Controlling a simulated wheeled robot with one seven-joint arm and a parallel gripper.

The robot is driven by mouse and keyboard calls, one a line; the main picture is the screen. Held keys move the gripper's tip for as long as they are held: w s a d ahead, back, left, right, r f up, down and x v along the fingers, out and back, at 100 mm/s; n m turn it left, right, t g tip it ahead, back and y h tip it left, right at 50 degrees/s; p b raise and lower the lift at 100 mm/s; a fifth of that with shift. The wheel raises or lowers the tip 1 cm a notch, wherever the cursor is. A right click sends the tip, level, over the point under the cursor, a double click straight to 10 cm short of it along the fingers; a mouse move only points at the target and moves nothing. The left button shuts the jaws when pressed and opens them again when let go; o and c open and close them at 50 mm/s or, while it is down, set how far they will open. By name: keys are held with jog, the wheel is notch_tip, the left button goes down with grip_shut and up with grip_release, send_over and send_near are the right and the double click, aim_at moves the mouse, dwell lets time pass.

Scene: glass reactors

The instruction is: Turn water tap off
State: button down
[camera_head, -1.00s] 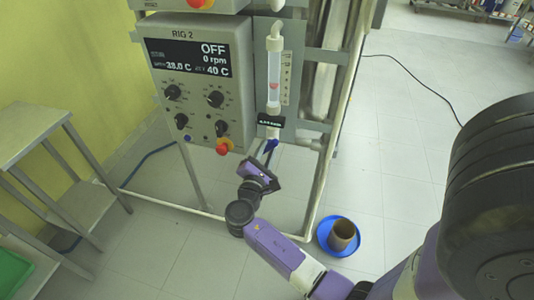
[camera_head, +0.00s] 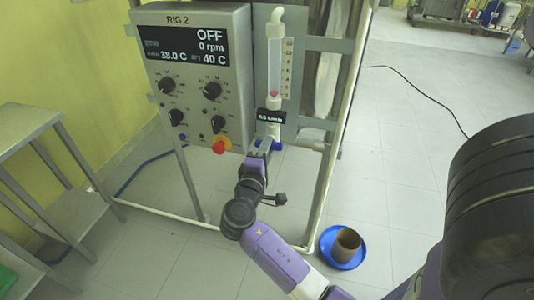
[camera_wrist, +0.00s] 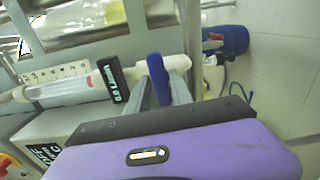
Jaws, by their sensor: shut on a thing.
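The water tap's blue handle (camera_head: 277,145) lies about level below the clear flow tube (camera_head: 275,75) on the rig. In the wrist view the handle (camera_wrist: 157,70) stands between the two grey fingers of my gripper (camera_wrist: 163,88), in front of a white pipe. My gripper (camera_head: 265,146) is shut on this handle. The fingers hide part of it in the head view.
The control box (camera_head: 195,70), reading OFF and 0 rpm, has several black knobs and a red button (camera_head: 219,147) just left of my gripper. The rig's frame post (camera_head: 341,120) stands to the right. A blue dish (camera_head: 343,262) with a brown pot is on the floor.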

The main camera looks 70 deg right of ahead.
jog(key=shift+f+m, duration=0.1)
jog(key=shift+m, duration=0.2)
dwell(0.4)
jog(key=c, duration=1.3)
grip_release()
jog(key=shift+s+a+b, duration=0.15)
jog(key=shift+a+b, duration=0.05)
jog(key=shift+a, duration=1.8)
jog(key=shift+s+a+b, duration=0.15)
jog(key=shift+a, duration=1.8)
jog(key=shift+w, duration=0.1)
